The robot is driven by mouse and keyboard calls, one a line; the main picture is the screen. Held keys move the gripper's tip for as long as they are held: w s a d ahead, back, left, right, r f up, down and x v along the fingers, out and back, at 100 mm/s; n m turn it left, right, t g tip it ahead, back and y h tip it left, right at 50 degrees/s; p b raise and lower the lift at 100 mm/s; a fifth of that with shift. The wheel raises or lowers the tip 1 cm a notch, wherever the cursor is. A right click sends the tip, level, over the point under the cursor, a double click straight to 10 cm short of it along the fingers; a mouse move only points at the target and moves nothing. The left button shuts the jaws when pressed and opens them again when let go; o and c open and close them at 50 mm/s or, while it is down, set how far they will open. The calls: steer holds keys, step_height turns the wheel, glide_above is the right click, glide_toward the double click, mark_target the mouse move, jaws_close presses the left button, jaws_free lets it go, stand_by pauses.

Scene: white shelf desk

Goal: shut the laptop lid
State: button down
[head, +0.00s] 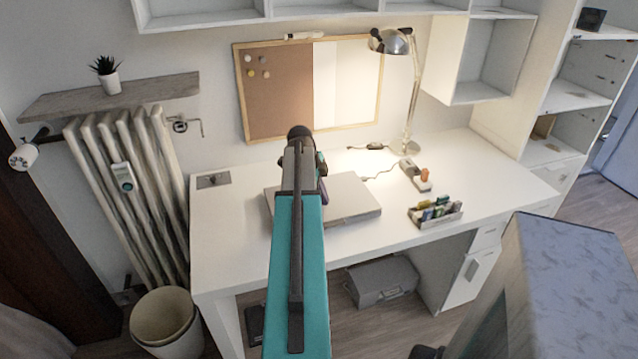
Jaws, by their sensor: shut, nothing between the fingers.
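A grey laptop (353,198) lies on the white desk, left of the middle. The part that shows looks like one flat, closed slab, with no raised screen in view. My arm crosses in front of its left part and hides it. My gripper (322,187) is mostly hidden behind my own arm, over the laptop's left part. Its jaws are shut and hold nothing. I cannot tell whether it touches the laptop.
The desk (240,245) holds a lamp (392,42) at the back and a tray of small items (435,213) right of the laptop. A bin (163,318) stands on the floor.

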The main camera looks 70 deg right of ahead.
step_height(320, 180, up, 7)
steer(key=p, duration=0.4)
stand_by(0.9)
stand_by(0.4)
steer(key=p+v, duration=0.4)
steer(key=v, duration=0.4)
stand_by(0.8)
